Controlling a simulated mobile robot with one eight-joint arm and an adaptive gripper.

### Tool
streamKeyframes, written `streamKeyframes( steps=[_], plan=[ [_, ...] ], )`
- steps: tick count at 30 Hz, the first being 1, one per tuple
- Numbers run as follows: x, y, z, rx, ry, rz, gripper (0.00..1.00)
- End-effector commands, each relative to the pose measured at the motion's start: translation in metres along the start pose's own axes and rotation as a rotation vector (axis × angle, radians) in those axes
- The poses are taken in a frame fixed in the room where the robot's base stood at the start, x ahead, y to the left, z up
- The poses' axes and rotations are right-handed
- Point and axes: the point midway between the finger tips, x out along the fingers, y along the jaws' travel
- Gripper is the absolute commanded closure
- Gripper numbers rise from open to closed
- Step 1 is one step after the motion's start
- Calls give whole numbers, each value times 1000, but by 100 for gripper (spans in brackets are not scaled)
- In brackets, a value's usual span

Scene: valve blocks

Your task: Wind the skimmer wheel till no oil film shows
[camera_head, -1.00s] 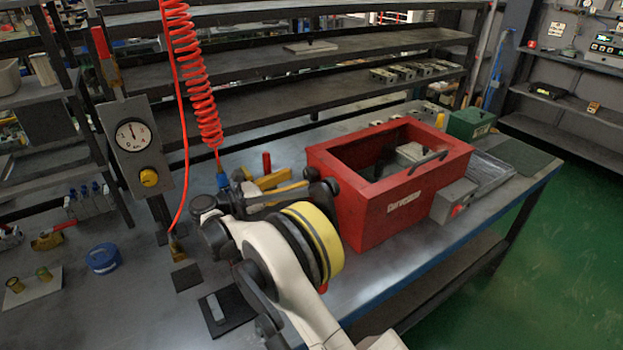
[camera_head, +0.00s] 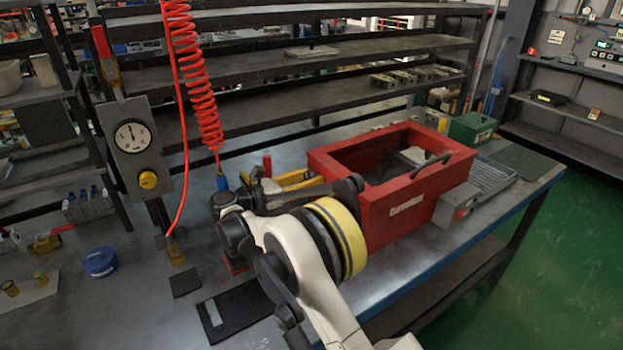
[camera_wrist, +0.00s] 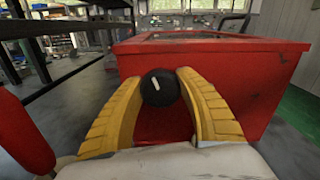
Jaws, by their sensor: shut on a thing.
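A red tank (camera_head: 405,208) stands on the bench, open at the top. Its inside is dark, with a pale block (camera_head: 413,155) in it; I cannot tell whether an oil film lies there. In the wrist view, a round black knob (camera_wrist: 160,87) with a white mark sits in front of the red tank wall (camera_wrist: 235,62). The yellow fingers of my gripper (camera_wrist: 161,100) are closed on it, one on each side. In the head view, my arm hides much of the gripper and the knob.
A slatted grey tray (camera_head: 488,178) with a grey box (camera_head: 455,206) adjoins the tank's right side. A gauge panel (camera_head: 135,150) stands left, beside a hanging red coiled hose (camera_head: 205,85). A green box (camera_head: 472,128) is behind.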

Motion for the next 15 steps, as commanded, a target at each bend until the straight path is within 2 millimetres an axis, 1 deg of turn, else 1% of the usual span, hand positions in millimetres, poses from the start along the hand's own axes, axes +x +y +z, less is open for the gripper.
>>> streamKeyframes(
  steps=[8,15],
  plan=[
    [0,0,0,28,0,0,88],
    [0,-1,0,152,0,-1,88]
  ],
)
